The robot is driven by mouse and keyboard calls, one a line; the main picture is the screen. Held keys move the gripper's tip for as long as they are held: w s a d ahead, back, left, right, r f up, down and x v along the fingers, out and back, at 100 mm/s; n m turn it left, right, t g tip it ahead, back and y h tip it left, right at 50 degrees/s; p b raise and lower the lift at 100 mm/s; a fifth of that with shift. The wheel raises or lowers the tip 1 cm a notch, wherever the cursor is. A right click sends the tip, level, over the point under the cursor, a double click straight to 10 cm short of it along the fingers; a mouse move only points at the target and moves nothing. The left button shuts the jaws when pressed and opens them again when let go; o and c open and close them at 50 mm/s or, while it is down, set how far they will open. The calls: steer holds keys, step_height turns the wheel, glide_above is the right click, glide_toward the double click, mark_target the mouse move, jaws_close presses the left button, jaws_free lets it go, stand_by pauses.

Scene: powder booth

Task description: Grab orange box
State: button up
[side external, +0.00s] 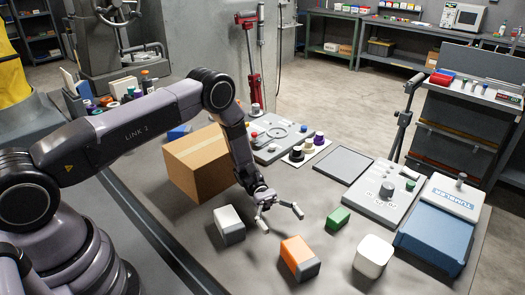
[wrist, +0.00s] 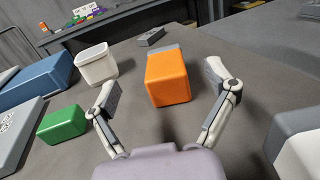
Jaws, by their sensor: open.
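The orange box (side external: 298,256) lies on the grey table near the front, with a grey end on its right side in the side external view. In the wrist view the orange box (wrist: 168,78) sits ahead, between the two fingers in the picture, with its grey end at the far side. My gripper (side external: 279,215) is open and empty, above the table and behind the box in the side external view. In the wrist view my gripper (wrist: 164,85) has its fingers spread wide, and neither visibly touches the box.
A white and grey box (side external: 229,225) stands left of my gripper. A green block (side external: 338,218) and a white container (side external: 373,255) stand to the right. A cardboard box (side external: 196,165) is behind. A blue case (side external: 436,235) and a grey control panel (side external: 372,205) occupy the right side.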

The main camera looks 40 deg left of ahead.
mark_target(312, 267)
steer(key=shift+f, duration=0.95)
steer(key=shift+s+d+f, duration=0.1)
steer(key=shift+d+f, duration=0.05)
steer(key=shift+d, duration=0.1)
steer(key=x, duration=0.7)
steer(key=shift+c, duration=0.2)
steer(key=c, duration=1.2)
